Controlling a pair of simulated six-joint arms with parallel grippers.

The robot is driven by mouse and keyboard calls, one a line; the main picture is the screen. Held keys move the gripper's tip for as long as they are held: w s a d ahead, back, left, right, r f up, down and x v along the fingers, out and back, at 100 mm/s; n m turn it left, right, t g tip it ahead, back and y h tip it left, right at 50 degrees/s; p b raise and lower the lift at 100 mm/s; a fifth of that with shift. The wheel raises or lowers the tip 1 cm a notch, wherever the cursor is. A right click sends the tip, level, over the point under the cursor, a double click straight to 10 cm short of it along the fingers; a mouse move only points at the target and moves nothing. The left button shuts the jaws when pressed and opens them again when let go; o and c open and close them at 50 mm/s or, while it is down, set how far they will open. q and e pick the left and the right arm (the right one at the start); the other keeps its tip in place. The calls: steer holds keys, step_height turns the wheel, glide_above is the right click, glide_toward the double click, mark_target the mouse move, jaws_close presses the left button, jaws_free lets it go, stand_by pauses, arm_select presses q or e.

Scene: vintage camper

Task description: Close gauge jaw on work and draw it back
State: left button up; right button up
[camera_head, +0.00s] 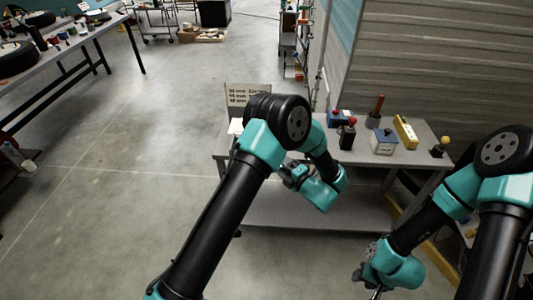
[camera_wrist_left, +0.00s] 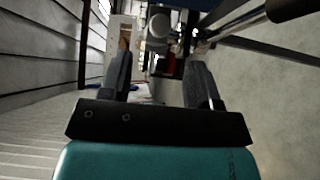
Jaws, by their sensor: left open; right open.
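On the grey bench (camera_head: 422,160) in the head view stand several small fixtures. They are a blue-and-white box (camera_head: 384,143) with a dark knob, a yellow block (camera_head: 405,132), a dark piece with a red knob (camera_head: 347,135) and a yellow-knobbed piece (camera_head: 440,147). I cannot tell which is the gauge or the work. My left gripper (camera_wrist_left: 160,76) is open in the left wrist view, with nothing between its fingers. A small red thing (camera_wrist_left: 171,64) shows beyond them, blurred. My right gripper (camera_head: 375,293) is low at the picture's bottom edge, away from the bench top, and partly cut off.
A red-handled post (camera_head: 375,112) and a blue piece (camera_head: 338,118) stand toward the bench's back. A second table (camera_head: 88,38) is far left. The floor between is clear.

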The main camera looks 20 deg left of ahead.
arm_select(q)
steer(key=x, duration=0.9)
jaws_close()
stand_by(0.4)
